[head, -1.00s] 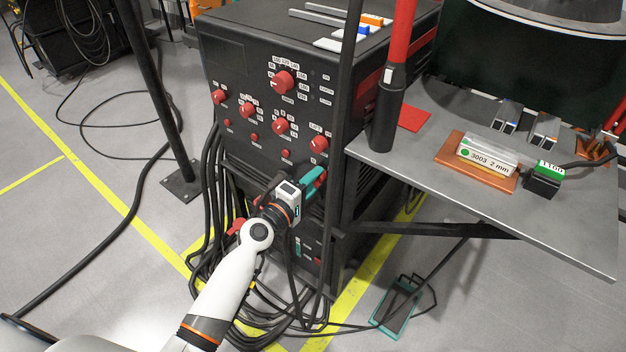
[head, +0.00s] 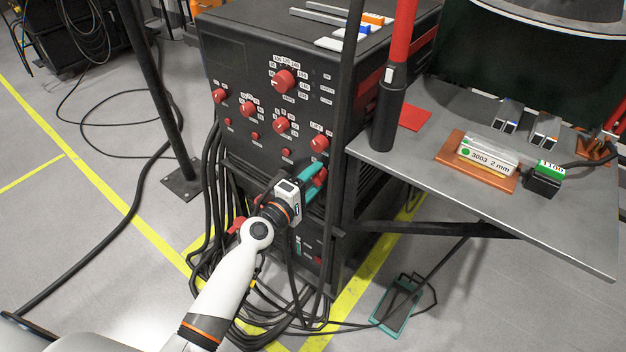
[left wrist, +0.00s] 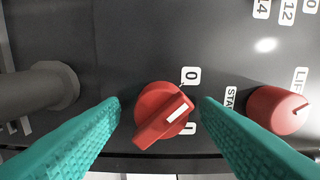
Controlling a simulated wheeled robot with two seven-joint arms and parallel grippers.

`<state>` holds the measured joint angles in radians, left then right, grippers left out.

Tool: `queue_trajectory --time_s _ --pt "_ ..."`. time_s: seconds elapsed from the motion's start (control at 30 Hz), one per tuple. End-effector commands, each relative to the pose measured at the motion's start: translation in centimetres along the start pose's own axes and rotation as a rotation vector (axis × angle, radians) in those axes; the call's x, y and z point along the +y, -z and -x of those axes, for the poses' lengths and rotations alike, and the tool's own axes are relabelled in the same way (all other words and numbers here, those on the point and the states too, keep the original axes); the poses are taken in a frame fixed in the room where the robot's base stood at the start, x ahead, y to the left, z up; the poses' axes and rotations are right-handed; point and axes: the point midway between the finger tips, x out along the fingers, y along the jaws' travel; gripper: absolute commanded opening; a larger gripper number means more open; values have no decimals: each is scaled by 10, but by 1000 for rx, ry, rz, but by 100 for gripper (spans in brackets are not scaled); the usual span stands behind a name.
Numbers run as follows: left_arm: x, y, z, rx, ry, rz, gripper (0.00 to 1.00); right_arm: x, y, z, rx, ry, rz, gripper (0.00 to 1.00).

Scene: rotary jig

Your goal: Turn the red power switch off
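The red power switch (left wrist: 160,115) is a rotary knob on the dark front panel of the machine. It fills the middle of the left wrist view, its grip bar slanting from lower left to upper right, with a white mark on it. Two white labels sit to its right, one upper and one lower; I cannot read them fully. My left gripper (left wrist: 162,104) is open, one teal finger on each side of the knob, with visible gaps. In the head view the left gripper (head: 317,181) is at the lower right of the panel, with the knob (head: 320,177) partly hidden between its fingers. My right gripper is not in view.
Another red knob (left wrist: 278,109) sits close right of the right finger. A dark round connector (left wrist: 45,90) is at the left. In the head view, a dark post (head: 346,130) and a grey worktable (head: 560,230) stand right of the panel. Black cables (head: 212,200) hang at the left.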

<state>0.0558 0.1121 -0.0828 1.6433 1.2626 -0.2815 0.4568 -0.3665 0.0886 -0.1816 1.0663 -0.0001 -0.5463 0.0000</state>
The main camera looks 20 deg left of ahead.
Motion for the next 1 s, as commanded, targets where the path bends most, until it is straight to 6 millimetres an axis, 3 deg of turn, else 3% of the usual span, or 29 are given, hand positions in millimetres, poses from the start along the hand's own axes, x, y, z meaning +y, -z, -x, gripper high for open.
queue_trajectory --time_s 0.27,0.5,0.7,1.0 --pt "0 0 9 1 0 -3 57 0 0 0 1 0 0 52" --pt "2 0 57 0 -3 -3 57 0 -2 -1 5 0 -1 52" --pt "3 0 97 2 -3 -2 57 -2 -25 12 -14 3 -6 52" --pt "0 0 120 0 0 0 57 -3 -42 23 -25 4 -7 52"
